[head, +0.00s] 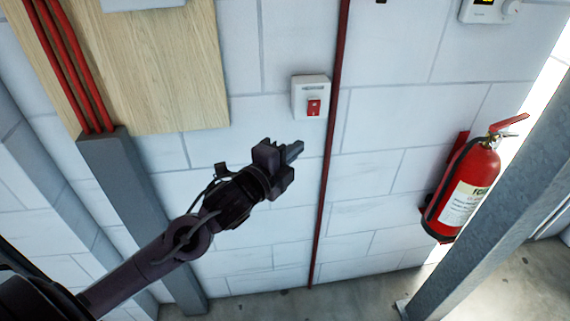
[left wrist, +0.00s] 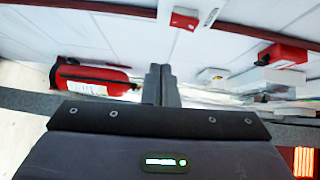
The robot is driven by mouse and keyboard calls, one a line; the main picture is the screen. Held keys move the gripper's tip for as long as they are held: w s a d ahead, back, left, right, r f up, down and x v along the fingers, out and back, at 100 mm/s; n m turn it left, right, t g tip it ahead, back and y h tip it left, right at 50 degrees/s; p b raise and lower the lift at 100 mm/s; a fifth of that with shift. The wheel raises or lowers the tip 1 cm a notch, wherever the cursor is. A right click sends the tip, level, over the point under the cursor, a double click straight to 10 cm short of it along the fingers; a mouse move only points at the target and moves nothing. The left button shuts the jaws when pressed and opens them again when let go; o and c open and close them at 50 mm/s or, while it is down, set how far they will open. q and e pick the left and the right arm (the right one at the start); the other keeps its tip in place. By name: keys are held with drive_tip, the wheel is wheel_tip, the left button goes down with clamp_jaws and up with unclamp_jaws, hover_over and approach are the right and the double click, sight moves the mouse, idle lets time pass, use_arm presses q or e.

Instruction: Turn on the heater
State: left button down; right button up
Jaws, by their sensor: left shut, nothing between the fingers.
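A white wall switch box (head: 311,97) with a red rocker (head: 314,107) is on the block wall, upper middle of the head view. It also shows at the top of the left wrist view (left wrist: 185,17). I cannot tell the rocker's position. A white thermostat-like unit (head: 490,11) with a dial is cut off at the top right. No heater body is clearly identifiable. My left gripper (head: 294,150) is shut and empty, below and slightly left of the switch box in the picture, apparently not touching it. Its fingers (left wrist: 161,84) point away in the left wrist view.
A red fire extinguisher (head: 467,188) hangs on the wall at the right, behind a grey post (head: 497,190). A thin dark red pipe (head: 330,150) runs down just right of the switch box. A wooden board (head: 165,65) and red conduits (head: 72,65) are at the upper left.

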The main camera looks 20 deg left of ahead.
use_arm(q)
drive_tip(key=v, duration=0.3)
drive_tip(key=shift+s+f+b, duration=0.1)
drive_tip(key=shift+f+b, duration=0.1)
drive_tip(key=shift+b, duration=0.15)
use_arm(e)
drive_tip(key=shift+s+a+f, duration=0.15)
drive_tip(key=shift+s+f, duration=0.45)
drive_tip(key=shift+s, duration=0.2)
drive_tip(key=shift+d, duration=0.3)
drive_tip(key=shift+w, duration=0.1)
